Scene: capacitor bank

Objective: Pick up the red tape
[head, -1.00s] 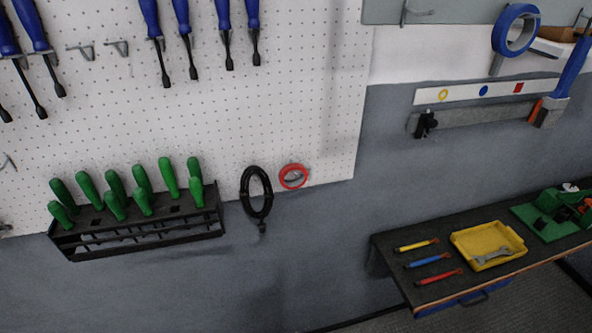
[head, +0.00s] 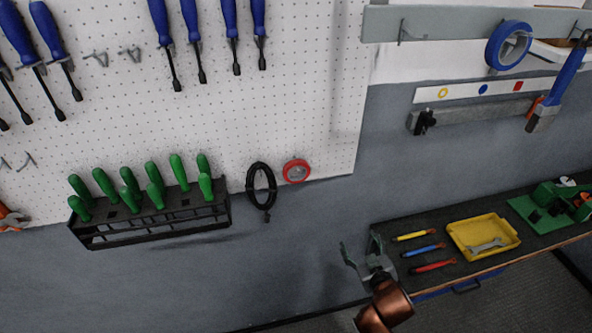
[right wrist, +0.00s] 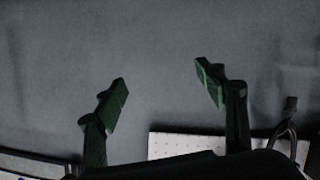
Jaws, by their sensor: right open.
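The red tape (head: 296,171) is a small ring roll hanging low on the white pegboard, near its lower right corner. My right gripper (head: 358,253) is open and empty. In the head view it is below and to the right of the tape, apart from it, beside the left end of the bench. In the right wrist view its two fingers (right wrist: 163,88) stand wide apart with only grey wall between them. I do not make out the red tape in that view. My left gripper is not in view.
A black cable coil (head: 261,186) hangs just left of the tape. Further left is a black rack (head: 150,228) of green-handled tools. The grey wall below the tape is clear.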

